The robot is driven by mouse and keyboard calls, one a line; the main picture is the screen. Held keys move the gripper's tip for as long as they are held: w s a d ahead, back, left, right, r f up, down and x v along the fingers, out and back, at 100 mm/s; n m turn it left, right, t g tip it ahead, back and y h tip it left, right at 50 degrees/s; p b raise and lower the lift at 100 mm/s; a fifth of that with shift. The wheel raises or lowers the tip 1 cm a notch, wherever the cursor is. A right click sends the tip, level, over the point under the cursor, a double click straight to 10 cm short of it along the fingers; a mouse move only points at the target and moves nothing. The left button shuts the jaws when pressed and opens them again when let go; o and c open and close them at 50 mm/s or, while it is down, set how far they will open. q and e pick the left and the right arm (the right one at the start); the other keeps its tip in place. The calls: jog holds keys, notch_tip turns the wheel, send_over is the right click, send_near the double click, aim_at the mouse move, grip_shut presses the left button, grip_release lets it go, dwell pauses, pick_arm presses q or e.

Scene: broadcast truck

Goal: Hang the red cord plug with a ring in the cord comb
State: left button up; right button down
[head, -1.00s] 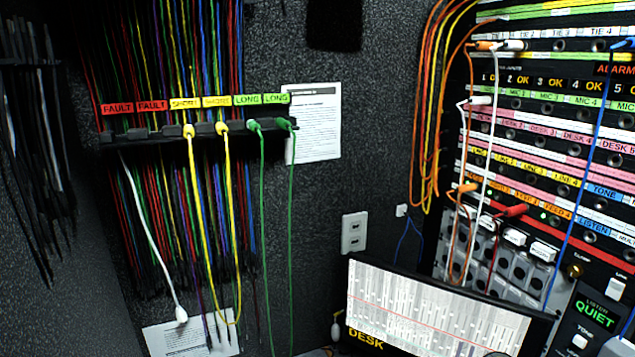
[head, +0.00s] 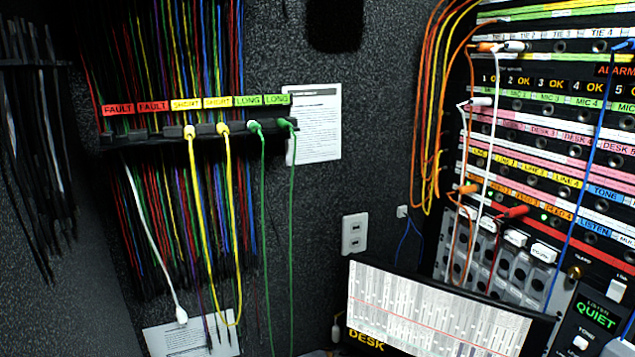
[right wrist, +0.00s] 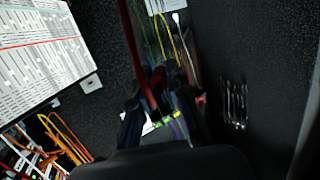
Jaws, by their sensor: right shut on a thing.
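The cord comb (head: 165,133) is a dark bar on the left wall in the head view, under red FAULT, yellow SHORT and green LONG labels. Yellow and green cords hang from its middle and right parts. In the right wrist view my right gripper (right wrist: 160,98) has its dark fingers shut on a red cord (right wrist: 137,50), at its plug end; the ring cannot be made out. The comb's coloured labels (right wrist: 175,118) show beyond the fingers. A red plug (head: 512,212) sits in the patch panel in the head view. My left gripper is in neither view.
A white cord (head: 152,230) hangs below the comb's left part. Dark cords (head: 38,150) hang at the far left. The patch panel (head: 560,130) with orange, white and blue cords is at right, above a DESK screen (head: 435,305). The wall between is mostly clear.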

jog(key=shift+f+b+v, duration=0.15)
jog(key=shift+b+v, duration=0.4)
jog(key=shift+v, duration=0.2)
jog(key=shift+f+b+v, duration=0.15)
jog(key=shift+b+v, duration=0.4)
jog(key=shift+v, duration=0.2)
